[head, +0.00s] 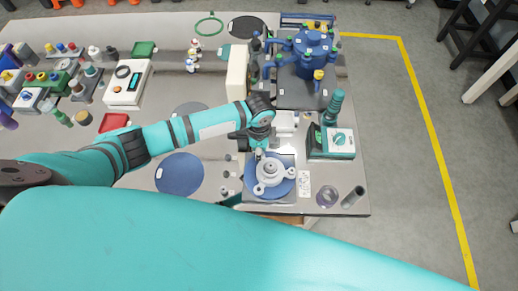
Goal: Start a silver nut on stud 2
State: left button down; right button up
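My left arm reaches in from the left, and its dark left gripper (258,148) points down near the back edge of a grey three-lobed flange (269,173). The gripper partly covers that area, and its fingers are too small to tell whether they are open or hold a nut. The flange sits on a blue round disc (289,187). Stud numbers cannot be read, and I cannot pick out stud 2. Small grey pieces (227,174) lie just left of the disc; I cannot tell whether they are nuts. My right gripper is not in view.
A blue vessel (303,45) with coloured knobs stands at the back right. A green-and-white device (331,142) stands right of the flange. A clear ring (327,196) and dark cylinder (353,196) are at front right. A blue mat (180,174) lies left. Bottles and boxes crowd the far left.

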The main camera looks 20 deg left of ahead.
pick_arm(q)
jog(key=shift+f, duration=0.1)
dwell(0.3)
jog(key=shift+m, duration=2)
jog(key=m, duration=0.4)
jog(key=shift+f, duration=0.1)
